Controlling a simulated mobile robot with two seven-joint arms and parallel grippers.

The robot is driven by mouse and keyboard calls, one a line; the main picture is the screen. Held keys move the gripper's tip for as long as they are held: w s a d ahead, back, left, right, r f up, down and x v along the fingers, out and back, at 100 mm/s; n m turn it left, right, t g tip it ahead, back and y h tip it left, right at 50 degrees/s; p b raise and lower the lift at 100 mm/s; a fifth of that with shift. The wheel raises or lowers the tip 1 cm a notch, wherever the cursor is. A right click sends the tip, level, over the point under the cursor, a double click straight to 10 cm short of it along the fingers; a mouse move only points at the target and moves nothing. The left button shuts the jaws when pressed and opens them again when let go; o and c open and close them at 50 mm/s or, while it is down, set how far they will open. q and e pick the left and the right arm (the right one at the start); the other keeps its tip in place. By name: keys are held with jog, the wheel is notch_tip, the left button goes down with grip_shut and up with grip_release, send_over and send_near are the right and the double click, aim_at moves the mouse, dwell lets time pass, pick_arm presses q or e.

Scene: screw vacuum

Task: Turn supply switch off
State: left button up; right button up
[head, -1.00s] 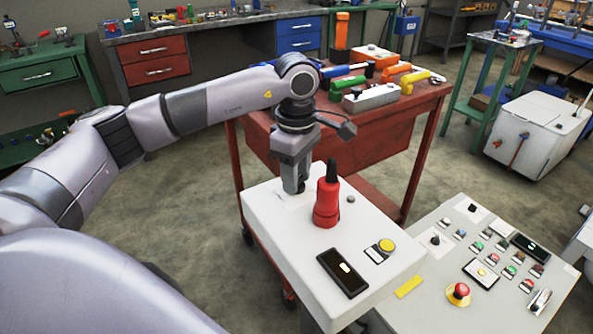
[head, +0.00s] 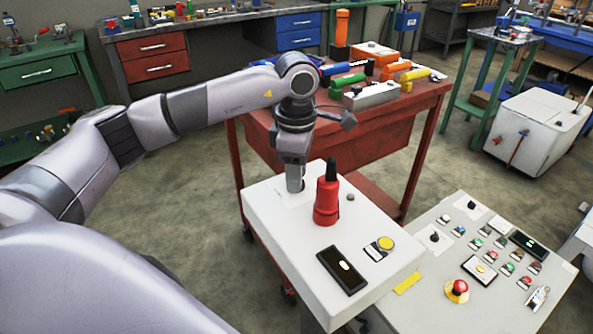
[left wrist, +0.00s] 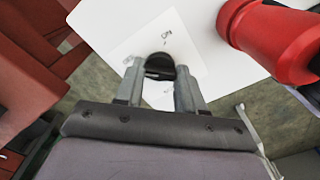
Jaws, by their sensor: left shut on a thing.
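The supply switch is a black rotary knob (left wrist: 158,62) on a white label plate (left wrist: 128,50) on top of the white box (head: 262,212). Small lettering, apparently "ON", stands above the knob in the left wrist view; smaller marks below it are hard to read. My left gripper (head: 294,188) points down at the box top, its two fingers on either side of the knob and shut on it. The fingers also show in the left wrist view (left wrist: 158,78). In the head view the fingers hide the knob. My right gripper is not in view.
A red tool with a black tip (head: 326,203) stands upright on the box close beside my gripper. A black display (head: 342,270) and a yellow button (head: 385,243) lie nearer the front. A control panel (head: 410,312) is at the right, a red workbench (head: 370,130) behind.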

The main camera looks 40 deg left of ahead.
pick_arm(q)
jog(key=shift+a, duration=0.1)
jog(key=o, duration=1)
jog(key=shift+o, duration=0.2)
jog(key=shift+r, duration=3.6)
